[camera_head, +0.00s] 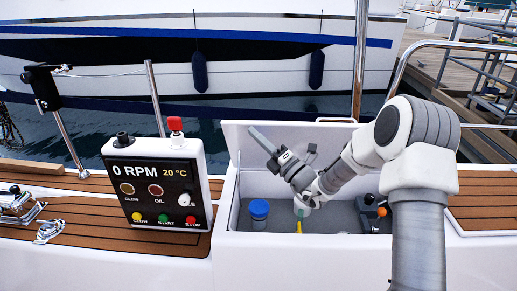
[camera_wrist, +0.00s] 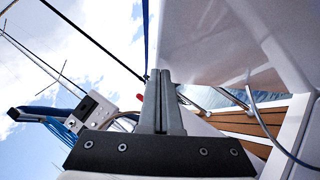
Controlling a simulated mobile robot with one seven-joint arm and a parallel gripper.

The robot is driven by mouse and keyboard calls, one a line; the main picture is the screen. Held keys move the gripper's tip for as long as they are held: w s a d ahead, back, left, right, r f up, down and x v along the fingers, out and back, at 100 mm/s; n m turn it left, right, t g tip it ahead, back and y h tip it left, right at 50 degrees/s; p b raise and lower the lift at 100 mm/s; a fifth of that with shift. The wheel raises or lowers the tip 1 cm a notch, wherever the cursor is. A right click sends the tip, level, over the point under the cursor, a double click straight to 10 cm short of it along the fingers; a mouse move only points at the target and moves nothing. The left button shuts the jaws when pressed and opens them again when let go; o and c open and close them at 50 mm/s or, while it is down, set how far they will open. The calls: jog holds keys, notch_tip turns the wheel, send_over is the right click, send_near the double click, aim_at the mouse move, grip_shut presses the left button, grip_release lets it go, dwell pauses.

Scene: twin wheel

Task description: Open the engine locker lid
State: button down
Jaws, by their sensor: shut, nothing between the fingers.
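The engine locker lid (camera_head: 240,142) is a white panel standing raised along the back of the locker, behind my gripper and arm. The white locker (camera_head: 228,203) is open below it, and its inside shows. My gripper (camera_head: 254,130) is shut and empty, with its fingers pointing up and left in front of the lid. I cannot tell from this view whether it touches the lid. In the wrist view the shut fingers (camera_wrist: 161,76) point up beside a large white surface (camera_wrist: 225,40), which looks like the lid. My arm hides part of the lid and locker.
An engine panel (camera_head: 160,185) reading 0 RPM stands left. Metal rails (camera_head: 358,60) rise behind; another boat (camera_head: 250,70) lies across the water.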

jog(key=shift+w+r, duration=0.1)
jog(key=shift+r, duration=0.05)
jog(key=shift+w+r+p, duration=0.2)
jog(key=shift+r+p, duration=0.1)
jog(key=shift+p, duration=0.35)
jog(key=w+r+m+p, duration=0.1)
jog(key=w+p, duration=0.1)
jog(key=p, duration=0.1)
jog(key=w+r+h+p, duration=0.1)
jog(key=w+p, duration=0.1)
jog(key=w+r+m+h+p, duration=0.1)
jog(key=r+p, duration=0.1)
jog(key=p, duration=0.1)
jog(key=shift+w+m+p, duration=0.3)
jog(key=shift+w+p, duration=0.05)
jog(key=shift+w, duration=0.05)
jog(key=w+r+m+g+h+p, duration=0.1)
jog(key=w+r+m+p, duration=0.1)
jog(key=w+p, duration=0.4)
jog(key=shift+w+h, duration=0.3)
jog(key=shift+w, duration=0.3)
jog(key=shift+s, duration=0.1)
